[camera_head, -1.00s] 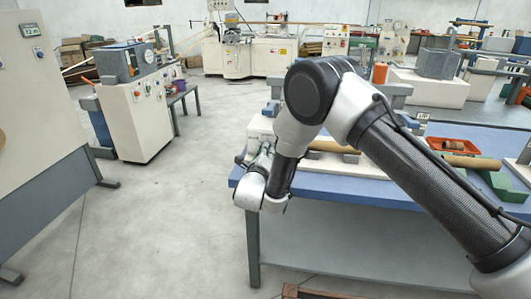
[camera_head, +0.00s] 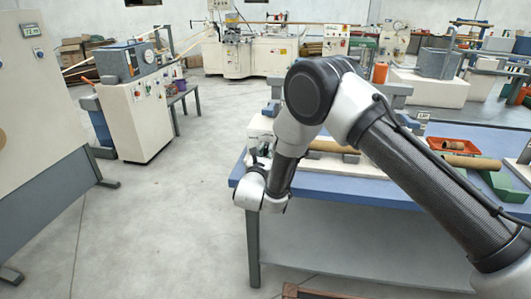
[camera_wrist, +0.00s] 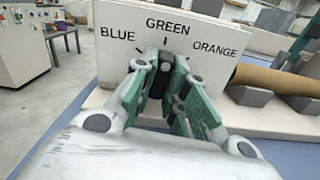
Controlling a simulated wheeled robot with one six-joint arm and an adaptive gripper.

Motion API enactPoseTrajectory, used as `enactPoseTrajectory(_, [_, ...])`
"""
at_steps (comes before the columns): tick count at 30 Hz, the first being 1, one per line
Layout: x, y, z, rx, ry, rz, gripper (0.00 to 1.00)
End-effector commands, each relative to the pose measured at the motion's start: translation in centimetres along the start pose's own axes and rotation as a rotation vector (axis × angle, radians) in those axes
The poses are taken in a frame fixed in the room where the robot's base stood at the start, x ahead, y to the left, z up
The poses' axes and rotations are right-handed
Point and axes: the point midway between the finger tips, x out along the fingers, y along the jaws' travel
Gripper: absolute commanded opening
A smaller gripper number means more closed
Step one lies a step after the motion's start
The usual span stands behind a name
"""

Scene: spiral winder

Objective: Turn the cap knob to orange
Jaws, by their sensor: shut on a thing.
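The white panel (camera_wrist: 110,65) faces my wrist camera, printed BLUE on the left, GREEN at the top and ORANGE on the right, with short dark tick marks. The dark cap knob (camera_wrist: 158,83) sits below the GREEN label. My gripper (camera_wrist: 166,68) is shut on the knob, with its green-grey fingers on either side of it. In the head view, my gripper (camera_head: 257,160) is small at the left end of the blue table, in front of the white machine.
The blue table (camera_head: 330,187) carries the machine, a brown tube (camera_head: 470,162) on green supports and an orange tray (camera_head: 455,146). A brown tube (camera_wrist: 270,78) and grey blocks lie right of the panel. Open floor (camera_head: 160,230) is on the left.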

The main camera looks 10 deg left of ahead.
Motion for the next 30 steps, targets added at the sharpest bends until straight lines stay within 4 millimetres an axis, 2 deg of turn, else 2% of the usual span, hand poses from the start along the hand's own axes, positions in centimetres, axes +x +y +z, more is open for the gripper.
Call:
enactPoseTrajectory(18, [-0.08,0.04,-0.1,0.578,0.002,0.0,0.0])
enactPoseTrajectory(30, [-0.08,0.03,-0.11,0.854,0.002,0.0,0.0])
